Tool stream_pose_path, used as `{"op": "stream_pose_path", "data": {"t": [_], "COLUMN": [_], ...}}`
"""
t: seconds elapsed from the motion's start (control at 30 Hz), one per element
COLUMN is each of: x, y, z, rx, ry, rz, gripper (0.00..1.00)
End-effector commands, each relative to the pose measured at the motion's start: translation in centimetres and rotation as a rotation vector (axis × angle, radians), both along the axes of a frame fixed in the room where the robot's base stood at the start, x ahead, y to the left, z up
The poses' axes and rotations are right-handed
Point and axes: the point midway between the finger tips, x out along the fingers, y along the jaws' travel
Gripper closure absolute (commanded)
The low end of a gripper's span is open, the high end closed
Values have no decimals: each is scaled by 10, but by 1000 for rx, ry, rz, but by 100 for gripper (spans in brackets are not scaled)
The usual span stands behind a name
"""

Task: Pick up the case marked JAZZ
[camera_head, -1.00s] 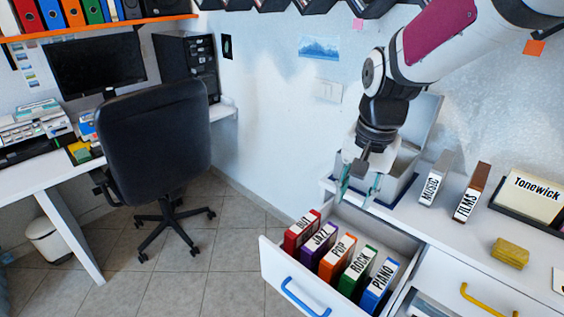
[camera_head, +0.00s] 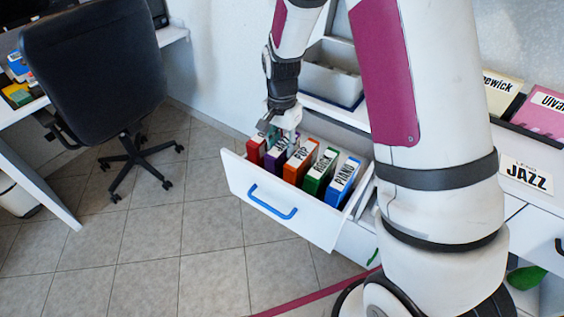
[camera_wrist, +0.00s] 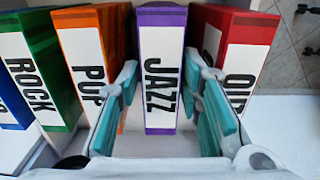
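The purple case (camera_wrist: 162,20) has a white label reading JAZZ and stands upright in the open drawer (camera_head: 234,181) between a red case and an orange one. In the head view the purple case (camera_head: 268,166) is partly hidden by my gripper (camera_head: 281,137), which points down over it. In the wrist view my gripper (camera_wrist: 162,82) is open, with teal pads on both sides of the JAZZ case. The left finger is by the orange case and the right finger overlaps the red case. I cannot tell whether either pad touches.
The drawer also holds a red case (camera_wrist: 240,28), an orange POP case (camera_wrist: 92,22), a green ROCK case (camera_wrist: 38,28) and a blue PIANO case (camera_head: 342,187). A flat JAZZ card (camera_head: 527,175) marks the cabinet at right. A chair (camera_head: 95,65) stands left.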

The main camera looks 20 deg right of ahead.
Motion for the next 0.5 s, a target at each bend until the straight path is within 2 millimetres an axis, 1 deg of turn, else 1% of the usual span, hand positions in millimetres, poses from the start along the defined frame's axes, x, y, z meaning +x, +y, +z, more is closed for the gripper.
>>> {"op": "stream_pose_path", "data": {"t": [0.03,0.1,0.27,0.33,0.5], "x": [0,0,0,1,4], "y": [0,0,-1,-2,-4], "z": [-7,-12,-18,-24,-48], "rx": [0,0,0,-1,0], "ry": [1,1,1,1,2], "rz": [0,0,0,0,0], "gripper": [67,67,67,67,67]}}
